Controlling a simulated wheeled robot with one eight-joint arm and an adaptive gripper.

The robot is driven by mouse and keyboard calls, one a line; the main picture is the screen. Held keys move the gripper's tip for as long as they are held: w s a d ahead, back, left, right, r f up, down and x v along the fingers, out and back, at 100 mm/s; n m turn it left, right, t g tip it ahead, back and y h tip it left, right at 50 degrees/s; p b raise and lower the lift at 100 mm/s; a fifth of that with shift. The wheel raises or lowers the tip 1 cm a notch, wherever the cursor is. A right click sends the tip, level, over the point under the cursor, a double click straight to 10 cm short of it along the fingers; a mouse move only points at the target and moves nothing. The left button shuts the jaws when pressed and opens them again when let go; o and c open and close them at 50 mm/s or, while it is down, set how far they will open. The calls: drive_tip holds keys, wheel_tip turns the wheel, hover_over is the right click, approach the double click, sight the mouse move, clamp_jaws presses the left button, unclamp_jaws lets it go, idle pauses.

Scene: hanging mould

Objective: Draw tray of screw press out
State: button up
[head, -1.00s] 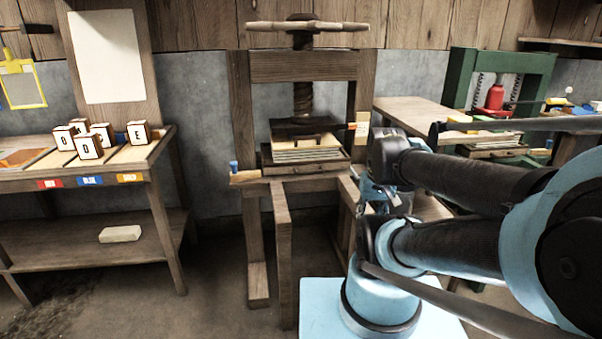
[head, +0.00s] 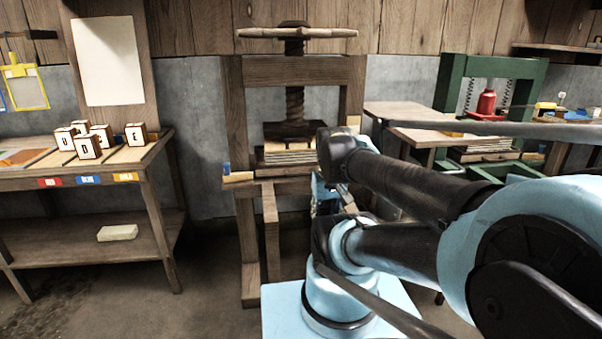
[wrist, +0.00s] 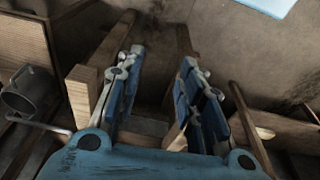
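The wooden screw press (head: 250,70) stands upright in the middle of the head view, with its crossbar handle on top. Its tray (head: 268,170) sits under a stack of pale sheets (head: 290,150), below the dark platen; my arm hides the tray's right part. My gripper (head: 325,195) is low in front of the press's right side, partly hidden behind my arm. In the wrist view my gripper (wrist: 163,65) has its two blue-padded fingers spread apart, with nothing visible held between them. Wooden beams show around the fingers there; I cannot make out the tray.
A wooden bench with letter blocks (head: 88,145) stands at the left. A green press (head: 450,85) and a table (head: 410,113) are at the right. The press's front rail (head: 240,178) carries a small blue piece. A grey metal cup-like thing (wrist: 28,92) shows in the wrist view.

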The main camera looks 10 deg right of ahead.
drive_tip(key=w+r+n, duration=0.4)
drive_tip(key=w+r, duration=0.3)
drive_tip(key=w, duration=0.2)
wheel_tip(320, 180, up, 3)
drive_tip(key=n, duration=1.4)
hover_over(302, 170)
drive_tip(key=s, duration=0.8)
drive_tip(key=w+f, duration=0.1)
drive_tip(key=f, duration=0.4)
drive_tip(key=w+f, duration=0.1)
drive_tip(key=f, duration=0.4)
drive_tip(key=w+f, duration=0.1)
drive_tip(key=f, duration=0.5)
drive_tip(key=shift+w+a+f, duration=0.1)
drive_tip(key=shift+w+a, duration=0.15)
drive_tip(key=shift+a, duration=0.15)
clamp_jaws()
